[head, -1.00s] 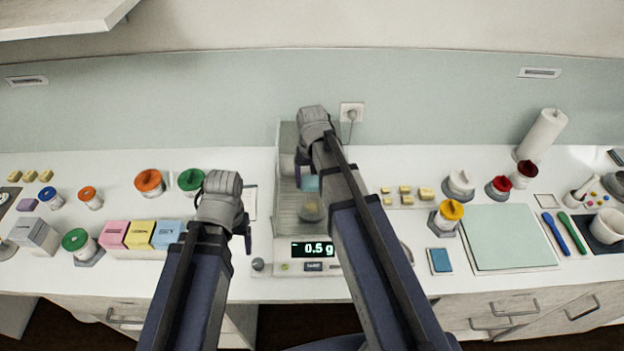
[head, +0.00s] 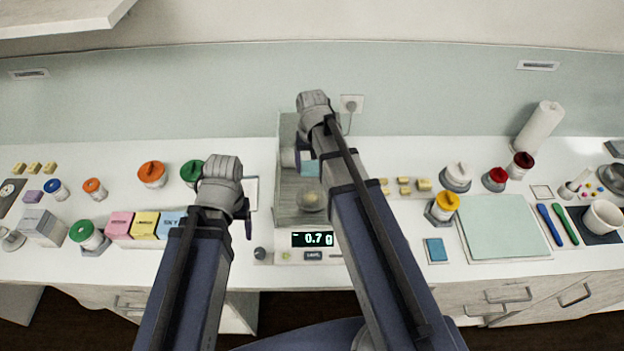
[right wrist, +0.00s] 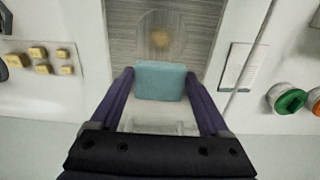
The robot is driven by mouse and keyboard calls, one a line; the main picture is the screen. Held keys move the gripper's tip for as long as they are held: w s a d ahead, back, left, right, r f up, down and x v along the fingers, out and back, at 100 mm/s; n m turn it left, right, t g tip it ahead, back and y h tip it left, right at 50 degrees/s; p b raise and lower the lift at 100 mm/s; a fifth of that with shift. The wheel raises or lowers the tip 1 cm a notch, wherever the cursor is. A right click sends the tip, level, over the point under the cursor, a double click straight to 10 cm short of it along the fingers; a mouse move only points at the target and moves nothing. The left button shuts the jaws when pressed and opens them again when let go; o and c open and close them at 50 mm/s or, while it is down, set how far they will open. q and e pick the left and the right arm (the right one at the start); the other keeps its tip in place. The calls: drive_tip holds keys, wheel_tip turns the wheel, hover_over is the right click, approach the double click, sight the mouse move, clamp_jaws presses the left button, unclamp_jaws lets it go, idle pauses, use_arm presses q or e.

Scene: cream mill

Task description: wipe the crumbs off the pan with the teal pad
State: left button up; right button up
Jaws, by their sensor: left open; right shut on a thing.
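The teal pad (head: 310,168) is held between the fingers of my right gripper (head: 303,158), inside the glass-sided scale at the middle of the counter. In the right wrist view the teal pad (right wrist: 161,81) sits square between both fingers. The round pan (head: 311,199) is nearer the counter front than the pad, and the two look apart. In the right wrist view the pan (right wrist: 160,40) shows as a tan, blurred spot; I cannot make out single crumbs. My left gripper (head: 247,222) is open and empty, left of the scale.
The scale's display (head: 312,239) reads -0.7 g. Glass walls surround the pan. Several yellow blocks (head: 404,187) and a yellow-lidded jar (head: 445,204) stand to the right. Pink, yellow and blue boxes (head: 145,225) stand to the left. A pale green mat (head: 505,228) lies at the right.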

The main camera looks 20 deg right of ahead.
drive_tip(key=shift+f+b, duration=0.5)
